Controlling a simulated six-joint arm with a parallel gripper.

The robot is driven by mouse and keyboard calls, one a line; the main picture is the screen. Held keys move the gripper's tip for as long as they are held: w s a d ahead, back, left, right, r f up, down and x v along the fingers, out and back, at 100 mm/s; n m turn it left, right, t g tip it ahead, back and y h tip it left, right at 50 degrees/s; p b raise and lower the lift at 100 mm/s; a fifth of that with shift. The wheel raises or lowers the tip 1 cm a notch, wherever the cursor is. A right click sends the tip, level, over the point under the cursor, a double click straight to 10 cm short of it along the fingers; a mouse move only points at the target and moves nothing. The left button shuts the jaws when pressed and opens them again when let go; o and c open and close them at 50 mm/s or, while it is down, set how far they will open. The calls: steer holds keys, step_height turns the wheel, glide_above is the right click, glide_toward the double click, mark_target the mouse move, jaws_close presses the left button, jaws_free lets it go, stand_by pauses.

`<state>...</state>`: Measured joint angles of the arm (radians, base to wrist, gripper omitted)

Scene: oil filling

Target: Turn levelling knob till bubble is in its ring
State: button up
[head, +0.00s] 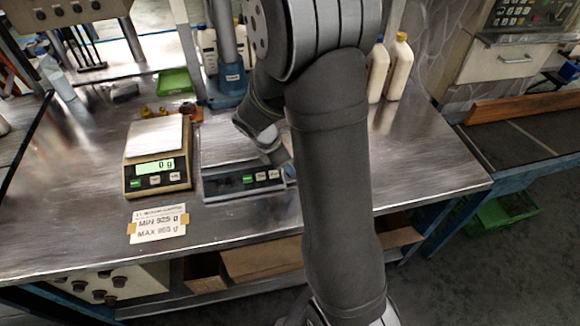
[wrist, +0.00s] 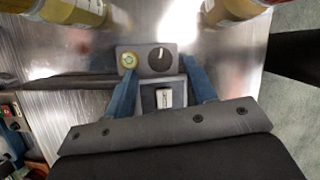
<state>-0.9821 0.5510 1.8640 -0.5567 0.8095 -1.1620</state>
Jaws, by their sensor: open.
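In the wrist view a small grey panel holds a dark round levelling knob (wrist: 161,60) with a white pointer mark. Left of it is a round yellow-green bubble level (wrist: 128,60); the bubble's place against its ring is too small to tell. In the head view my gripper (head: 281,158) is at the right end of the right scale (head: 225,184), and my arm hides part of that area.
The left scale (head: 157,172) reads 0 g. A label card (head: 158,223) lies in front of it on the metal table (head: 85,235). White bottles (head: 398,68) stand behind my arm. The table's right side is clear.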

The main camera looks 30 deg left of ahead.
steer(key=shift+x, duration=1.65)
steer(key=c, duration=1)
steer(key=shift+o, duration=0.2)
steer(key=m+g+h, duration=0.1)
steer(key=m, duration=0.3)
steer(key=shift+w+a+m, duration=0.1)
steer(key=shift+w+m, duration=0.05)
steer(key=shift+m, duration=0.15)
steer(key=shift+w+m+g+h, duration=0.1)
steer(key=shift+m+g+h, duration=0.25)
steer(key=shift+m, duration=0.8)
steer(key=shift+m+g+h, duration=0.15)
steer(key=shift+m+g, duration=0.4)
steer(key=shift+m, duration=0.6)
steer(key=shift+r, duration=0.1)
